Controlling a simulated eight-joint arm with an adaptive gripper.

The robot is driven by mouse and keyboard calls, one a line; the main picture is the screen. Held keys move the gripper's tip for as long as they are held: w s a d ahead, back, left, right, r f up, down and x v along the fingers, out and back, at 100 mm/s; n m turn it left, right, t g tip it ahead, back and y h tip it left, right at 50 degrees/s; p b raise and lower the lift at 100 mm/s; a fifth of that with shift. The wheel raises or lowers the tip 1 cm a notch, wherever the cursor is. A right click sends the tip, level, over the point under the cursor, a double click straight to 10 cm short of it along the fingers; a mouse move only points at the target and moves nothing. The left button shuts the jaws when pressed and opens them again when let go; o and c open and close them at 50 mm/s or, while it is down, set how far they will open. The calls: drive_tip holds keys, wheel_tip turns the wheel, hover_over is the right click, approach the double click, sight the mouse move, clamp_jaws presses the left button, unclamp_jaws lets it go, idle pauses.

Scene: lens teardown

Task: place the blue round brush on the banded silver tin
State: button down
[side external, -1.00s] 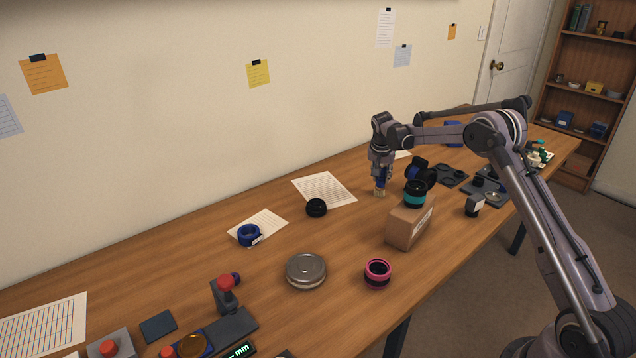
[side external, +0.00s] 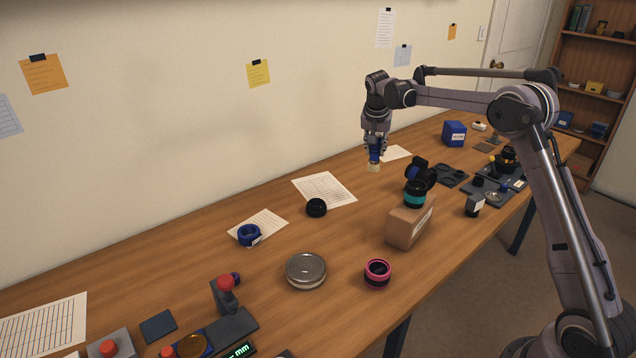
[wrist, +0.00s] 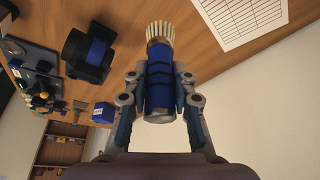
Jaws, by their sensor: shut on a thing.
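The blue round brush (side external: 374,158) hangs bristles down from my gripper (side external: 376,146) in the side external view, clear of the table. In the wrist view my gripper (wrist: 160,92) has its fingers on both sides of the brush's blue body (wrist: 159,75), and the pale bristles (wrist: 159,31) point away from me. The banded silver tin (side external: 306,270) sits on the table at the front middle, lid up, with nothing on it. It lies to the left of and nearer the camera than the brush. The tin is not in the wrist view.
A cardboard box (side external: 408,224) with a teal-banded lens (side external: 415,193) on top stands between brush and front edge. A pink ring (side external: 377,273) lies right of the tin, a black cap (side external: 316,207) behind it. A red-topped tool (side external: 228,295) stands to its left.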

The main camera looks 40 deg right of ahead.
drive_tip(key=s+a+r+n, duration=0.1)
drive_tip(key=s+a+n, duration=0.1)
drive_tip(key=s+a, duration=0.45)
drive_tip(key=s+a+r+n+t+y, duration=0.1)
drive_tip(key=s+a, duration=0.3)
drive_tip(key=a, duration=0.5)
drive_tip(key=s+a+r+n, duration=0.1)
drive_tip(key=s+a+n, duration=0.1)
drive_tip(key=s+a, duration=0.45)
hover_over(306, 266)
wheel_tip(306, 266, down, 7)
drive_tip(key=shift+f, duration=2)
drive_tip(key=shift+f, duration=0.1)
drive_tip(key=c, duration=1.1)
unclamp_jaws()
